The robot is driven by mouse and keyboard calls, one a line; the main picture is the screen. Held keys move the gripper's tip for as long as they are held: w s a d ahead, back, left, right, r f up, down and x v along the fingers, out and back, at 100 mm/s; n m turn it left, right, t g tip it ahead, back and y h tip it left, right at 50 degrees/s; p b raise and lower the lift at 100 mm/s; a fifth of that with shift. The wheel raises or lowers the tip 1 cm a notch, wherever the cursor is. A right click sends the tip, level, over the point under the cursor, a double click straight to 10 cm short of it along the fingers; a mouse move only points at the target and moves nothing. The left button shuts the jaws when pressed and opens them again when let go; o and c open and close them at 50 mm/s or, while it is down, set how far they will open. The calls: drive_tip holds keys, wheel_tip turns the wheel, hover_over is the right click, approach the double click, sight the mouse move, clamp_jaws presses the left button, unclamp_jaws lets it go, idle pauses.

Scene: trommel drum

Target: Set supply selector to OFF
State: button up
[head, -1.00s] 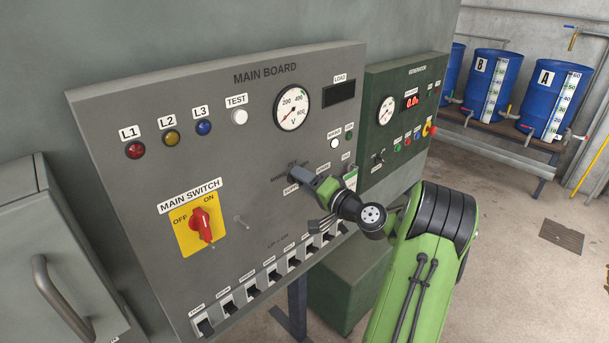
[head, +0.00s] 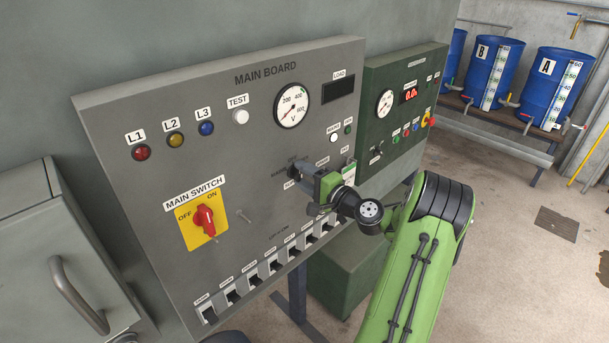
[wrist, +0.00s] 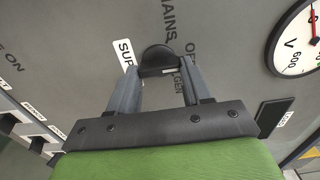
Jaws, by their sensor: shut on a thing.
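The supply selector is a dark knob (wrist: 157,56) on the grey main board (head: 150,105). In the wrist view its printed MAINS, OFF and GEN marks are partly covered, and a white label beginning "SUP" (wrist: 125,54) lies beside it. My gripper (wrist: 158,72) has one finger on each side of the knob and is shut on it. In the head view my gripper (head: 302,174) reaches the board below the voltmeter and hides most of the knob. I cannot tell surely which mark the knob points at.
A red main switch (head: 205,218) on a yellow plate sits left of my gripper. A row of breakers (head: 270,265) runs along the board's lower edge. The green generator panel (head: 400,125) stands to the right. A grey cabinet with a handle (head: 75,295) is at the left.

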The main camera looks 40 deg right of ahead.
drive_tip(key=shift+f, duration=0.1)
drive_tip(key=o, duration=1.1)
drive_tip(key=shift+c, duration=0.2)
drive_tip(key=s+b, duration=0.1)
drive_tip(key=s, duration=1.4)
drive_tip(key=shift+s+d, duration=0.2)
drive_tip(key=shift+s, duration=0.2)
